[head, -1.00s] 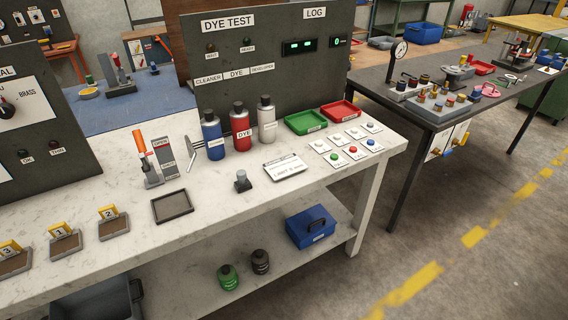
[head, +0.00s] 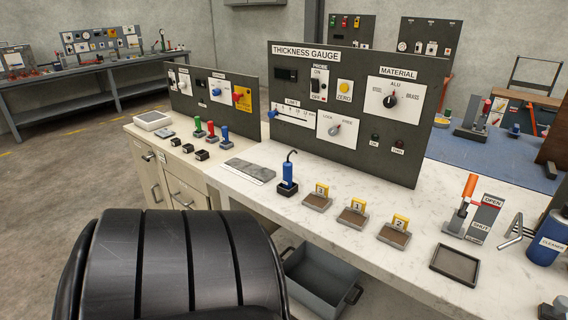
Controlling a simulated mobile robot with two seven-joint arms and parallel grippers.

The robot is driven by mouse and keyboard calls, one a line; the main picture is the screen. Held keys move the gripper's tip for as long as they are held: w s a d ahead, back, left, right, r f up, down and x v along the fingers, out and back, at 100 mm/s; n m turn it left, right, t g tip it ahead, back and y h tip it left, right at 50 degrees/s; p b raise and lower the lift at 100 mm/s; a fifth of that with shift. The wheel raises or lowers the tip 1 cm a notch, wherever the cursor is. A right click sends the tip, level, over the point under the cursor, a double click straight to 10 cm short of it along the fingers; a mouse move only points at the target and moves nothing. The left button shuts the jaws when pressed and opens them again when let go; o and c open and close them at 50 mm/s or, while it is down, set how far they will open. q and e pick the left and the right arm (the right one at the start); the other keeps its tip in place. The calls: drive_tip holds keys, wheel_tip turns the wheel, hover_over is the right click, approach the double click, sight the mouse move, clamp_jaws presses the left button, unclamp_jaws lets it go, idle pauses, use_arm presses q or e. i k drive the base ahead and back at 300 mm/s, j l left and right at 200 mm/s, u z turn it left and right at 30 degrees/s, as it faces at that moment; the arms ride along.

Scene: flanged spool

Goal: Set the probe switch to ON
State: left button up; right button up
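The probe switch (head: 318,88) is on the dark THICKNESS GAUGE panel (head: 355,155), under the word PROBE. It is a small dark switch on a pale plate, with ON above and OFF below. It is too small to tell which way it is set. Neither of my grippers shows in the head view.
A blue probe (head: 287,174) stands on the bench before the panel. A large black ribbed shape fills the lower left foreground.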

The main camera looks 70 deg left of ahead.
sight(315, 82)
drive_tip(key=u, duration=1.2)
drive_tip(key=i+j+u, duration=0.1)
drive_tip(key=u, duration=0.35)
drive_tip(key=i+j+u, duration=0.2)
drive_tip(key=u, duration=0.2)
drive_tip(key=i+j+u, duration=0.15)
drive_tip(key=u, duration=0.3)
drive_tip(key=i+j, duration=0.1)
